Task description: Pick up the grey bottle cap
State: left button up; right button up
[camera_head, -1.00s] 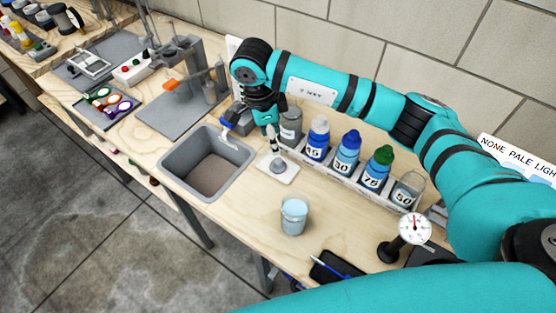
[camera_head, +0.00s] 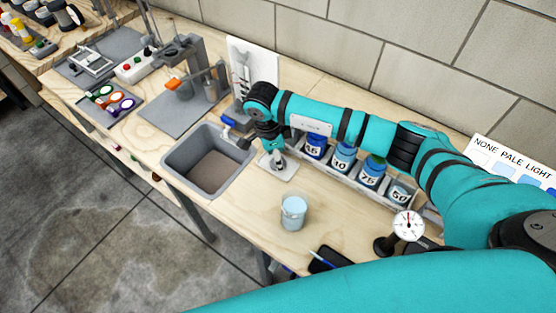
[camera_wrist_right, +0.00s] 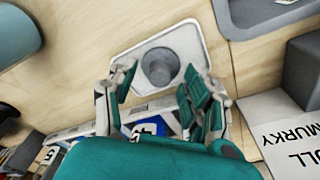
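The grey bottle cap (camera_wrist_right: 160,66) stands on a white plate (camera_wrist_right: 190,48) in the right wrist view, ahead of the fingertips and between their lines. In the head view the cap (camera_head: 278,163) is partly covered by my right gripper (camera_head: 275,150), which points down over the plate. In the wrist view the right gripper (camera_wrist_right: 163,88) is open, its two teal-padded fingers apart with nothing between them. I cannot tell the exact height of the fingertips above the cap. My left gripper is not in view.
A grey sink (camera_head: 178,182) lies left of the plate. A row of numbered bottles (camera_head: 343,157) in a rack stands to the right, close to my arm. A light-blue cup (camera_head: 293,212) stands in front, with a dial gauge (camera_head: 408,225) farther right. Bare wood lies around the cup.

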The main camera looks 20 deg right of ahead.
jog(key=c, duration=0.8)
jog(key=shift+r, duration=0.1)
